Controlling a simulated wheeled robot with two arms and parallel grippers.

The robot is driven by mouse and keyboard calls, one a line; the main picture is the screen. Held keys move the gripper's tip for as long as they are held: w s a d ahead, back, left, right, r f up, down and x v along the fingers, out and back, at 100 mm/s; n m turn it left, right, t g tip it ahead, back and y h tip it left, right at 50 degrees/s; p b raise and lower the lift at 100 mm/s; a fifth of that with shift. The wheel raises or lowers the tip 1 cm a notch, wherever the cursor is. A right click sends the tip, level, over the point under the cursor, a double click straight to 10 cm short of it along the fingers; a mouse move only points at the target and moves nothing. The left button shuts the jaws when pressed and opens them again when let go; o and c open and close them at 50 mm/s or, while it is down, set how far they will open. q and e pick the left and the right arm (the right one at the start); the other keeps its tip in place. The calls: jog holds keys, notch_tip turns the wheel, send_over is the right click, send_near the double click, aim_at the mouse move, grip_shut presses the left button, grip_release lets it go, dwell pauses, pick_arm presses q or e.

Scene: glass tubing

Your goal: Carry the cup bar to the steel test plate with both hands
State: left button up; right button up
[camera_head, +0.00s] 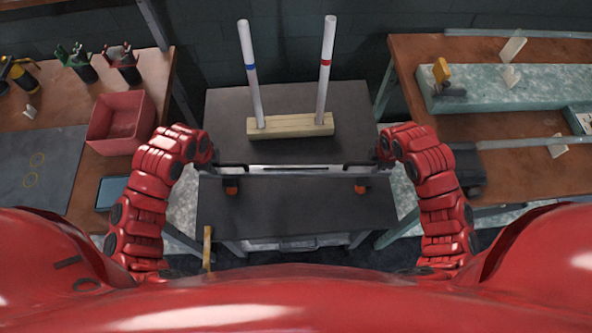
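The cup bar (295,174) is a long thin bar lying crosswise in the middle of the head view. Two orange-red cups with dark tops, a left cup (231,187) and a right cup (361,187), show below it near its ends. My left gripper (232,165) is at the bar's left end and my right gripper (362,164) at its right end, both pointing inward. Their thin dark fingers overlap the bar in the picture, and their closure is too small to make out. A dark grey plate with two yellow rings (62,180), perhaps the steel test plate, lies on the left bench.
A wooden block (290,125) with two white rods, blue- and red-banded, stands on the dark table behind the bar. The right bench (510,170) carries a pale green slab (560,85).

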pick_arm(q)
grip_shut()
pick_arm(e)
grip_shut()
dwell(0.9)
